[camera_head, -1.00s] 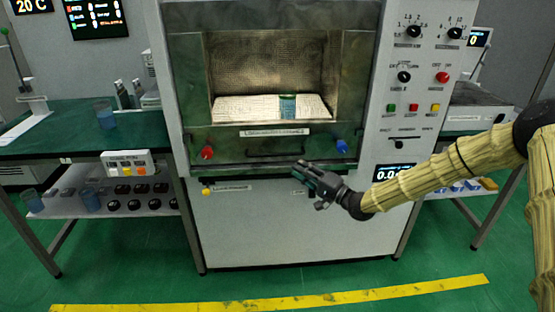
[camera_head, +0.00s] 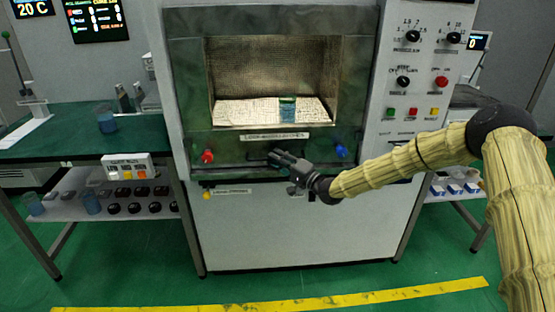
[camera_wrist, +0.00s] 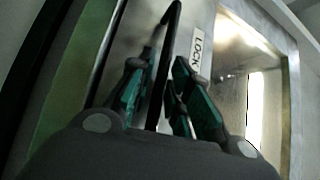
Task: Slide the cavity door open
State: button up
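The cavity door (camera_head: 185,100) is a dark green framed panel with a clear window, across the front of the microwave cabinet. Its black bar handle (camera_wrist: 165,50) runs between the two fingers of my gripper (camera_wrist: 160,92) in the wrist view; contact cannot be told. In the head view my gripper (camera_head: 277,158) is at the door's lower edge and hides most of the handle. The fingers are apart. A LOCK label (camera_wrist: 197,52) shows beside the handle. Behind the window, a beaker of blue liquid (camera_head: 288,111) stands on the pale cavity floor.
A red knob (camera_head: 208,156) and a blue knob (camera_head: 341,151) flank the handle. The control panel (camera_head: 420,85) with dials and buttons is at the right. A green-topped side table (camera_head: 60,135) stands left. The green floor in front is clear, with a yellow line (camera_head: 330,301).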

grip_shut()
notch_tip(320, 180, up, 45)
jog(key=p, duration=1.6)
jog(key=shift+f+p, duration=0.15)
jog(key=shift+p, duration=0.15)
grip_release()
jog(key=shift+f, duration=0.1)
